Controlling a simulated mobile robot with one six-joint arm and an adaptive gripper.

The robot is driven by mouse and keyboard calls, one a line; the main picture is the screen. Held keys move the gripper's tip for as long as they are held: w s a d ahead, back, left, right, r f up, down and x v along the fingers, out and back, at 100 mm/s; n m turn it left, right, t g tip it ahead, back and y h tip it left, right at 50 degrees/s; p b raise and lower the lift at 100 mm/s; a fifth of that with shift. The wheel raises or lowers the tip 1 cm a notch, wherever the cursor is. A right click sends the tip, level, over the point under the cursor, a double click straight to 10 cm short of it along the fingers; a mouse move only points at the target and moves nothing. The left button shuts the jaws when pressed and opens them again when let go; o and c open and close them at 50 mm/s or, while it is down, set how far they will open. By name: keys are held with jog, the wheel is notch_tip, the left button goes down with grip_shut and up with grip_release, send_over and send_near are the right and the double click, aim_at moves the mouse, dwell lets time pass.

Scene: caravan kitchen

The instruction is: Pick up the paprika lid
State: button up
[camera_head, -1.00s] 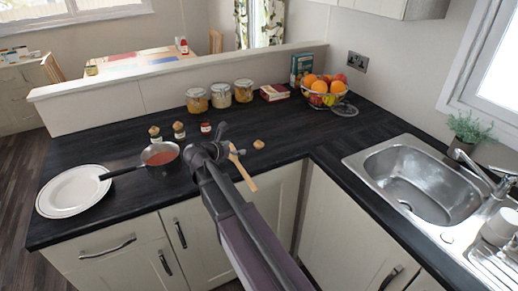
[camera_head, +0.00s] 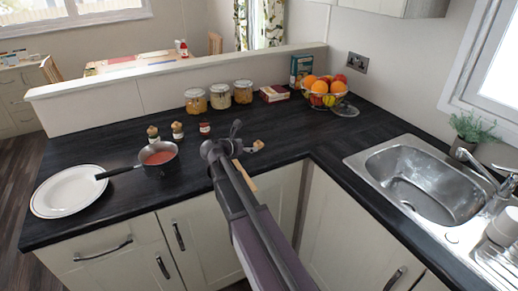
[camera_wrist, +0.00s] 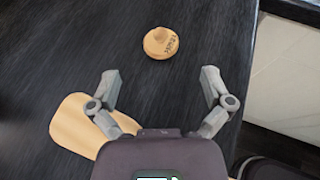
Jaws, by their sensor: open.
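The paprika lid, a small round cork-coloured lid with a knob and dark lettering (camera_wrist: 160,43), lies on the dark worktop in the wrist view. In the head view the lid (camera_head: 259,144) shows only partly, beside one finger. My gripper (camera_wrist: 160,77) is open and empty, with its two fingers spread wide. In the wrist view the lid is beyond the fingertips, roughly centred between them, and not touched. In the head view my gripper (camera_head: 246,138) is over the worktop near its front edge. A small red spice jar (camera_head: 205,129) without a cork lid stands farther left.
A wooden utensil (camera_wrist: 72,122) lies under my gripper's left side. Left are two cork-topped spice jars (camera_head: 177,130), a saucepan (camera_head: 160,158) and a plate (camera_head: 68,190). Glass jars (camera_head: 220,96) and a fruit bowl (camera_head: 326,101) stand behind. The sink (camera_head: 411,183) is right.

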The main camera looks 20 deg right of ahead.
aim_at(257, 144)
jog(key=shift+w+d+f, duration=0.2)
jog(key=shift+w+d, duration=0.05)
jog(key=shift+d, duration=0.3)
jog(key=shift+d, duration=0.1)
jog(key=shift+b+x, duration=1.05)
jog(key=shift+x, duration=1.5)
jog(key=c, duration=0.9)
